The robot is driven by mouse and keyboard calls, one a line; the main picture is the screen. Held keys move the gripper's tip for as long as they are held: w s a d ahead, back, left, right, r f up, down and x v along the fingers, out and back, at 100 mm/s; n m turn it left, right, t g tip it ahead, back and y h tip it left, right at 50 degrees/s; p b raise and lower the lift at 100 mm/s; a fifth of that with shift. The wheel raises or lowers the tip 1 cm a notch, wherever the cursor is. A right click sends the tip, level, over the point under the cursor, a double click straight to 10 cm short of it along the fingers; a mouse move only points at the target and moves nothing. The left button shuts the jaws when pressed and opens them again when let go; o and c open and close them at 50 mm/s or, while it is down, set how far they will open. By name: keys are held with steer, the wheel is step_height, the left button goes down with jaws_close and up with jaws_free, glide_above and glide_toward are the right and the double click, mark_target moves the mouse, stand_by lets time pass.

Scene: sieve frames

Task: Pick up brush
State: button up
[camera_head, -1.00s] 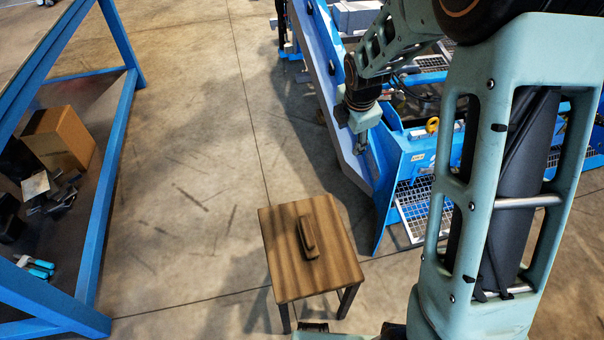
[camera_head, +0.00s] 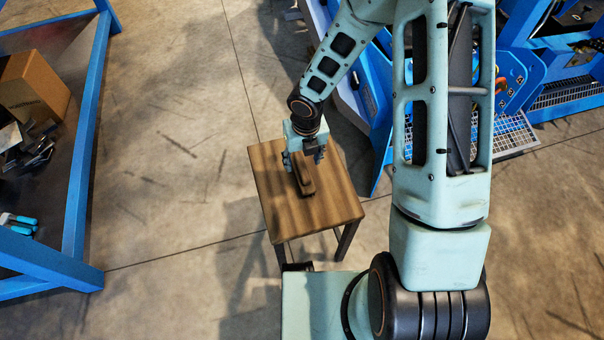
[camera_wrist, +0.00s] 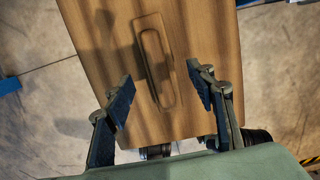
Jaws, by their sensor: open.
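The brush (camera_head: 303,178) is a narrow brown wooden block lying on the top of a small wooden stool (camera_head: 335,208). In the wrist view the brush (camera_wrist: 154,62) lies lengthwise, slightly tilted, on the wood. My gripper (camera_head: 303,163) is over the stool, above the far end of the brush in the head view, and hides part of it. In the wrist view my gripper (camera_wrist: 162,90) is open and empty, with one finger on each side of the brush's near end and wide gaps between. The height above the brush is hard to tell.
A blue-framed bench (camera_head: 85,150) stands at the left with a cardboard box (camera_head: 32,85) and dark loose items. A blue machine with metal grating (camera_head: 512,134) is at the right. Concrete floor (camera_head: 180,120) is clear left of the stool.

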mark_target(302, 166)
steer(key=f+b, duration=0.1)
steer(key=f, duration=0.1)
steer(key=f+b, duration=0.1)
steer(key=f, duration=0.2)
steer(key=shift+w+a+f+b, duration=0.1)
steer(key=shift+w+a+b, duration=0.1)
steer(key=shift+b, duration=0.15)
jaws_close()
steer(key=shift+r, duration=0.3)
